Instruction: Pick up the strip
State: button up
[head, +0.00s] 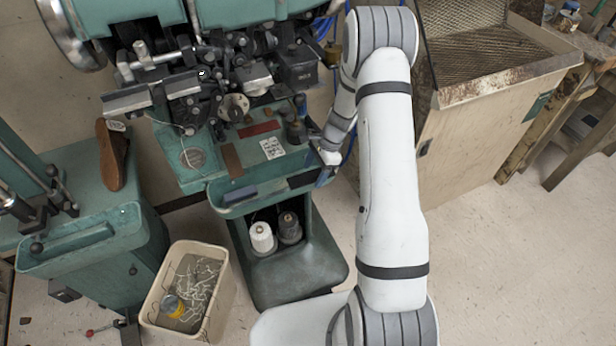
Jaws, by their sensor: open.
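Several strip-like pieces lie on the green machine's table (190,180), and I cannot tell which one the task means. A dark red strip (258,129) lies flat towards the back. A brown strip (232,160) lies left of the white label. A dark blue block (240,195) rests near the front edge, and a black strip (303,179) lies at the front right. My gripper (322,166) is at the right edge of the table, close to the black strip. Its fingers are small and partly hidden by my own wrist; it appears open, with nothing seen in it.
The stitching machine head (200,85) overhangs the back of the table. White and grey thread spools (262,238) stand in the base below. Floor is clear at right.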

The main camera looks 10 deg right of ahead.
aim_at(315, 175)
jog(key=c, duration=1.2)
jog(key=shift+o, duration=0.2)
jog(key=shift+r, duration=0.1)
jog(key=shift+r, duration=0.5)
notch_tip(315, 175, up, 2)
jog(key=shift+b, duration=0.5)
jog(key=w+d+b, duration=0.3)
jog(key=d, duration=1.4)
jog(key=shift+d+r, duration=0.15)
jog(key=shift+d, duration=0.2)
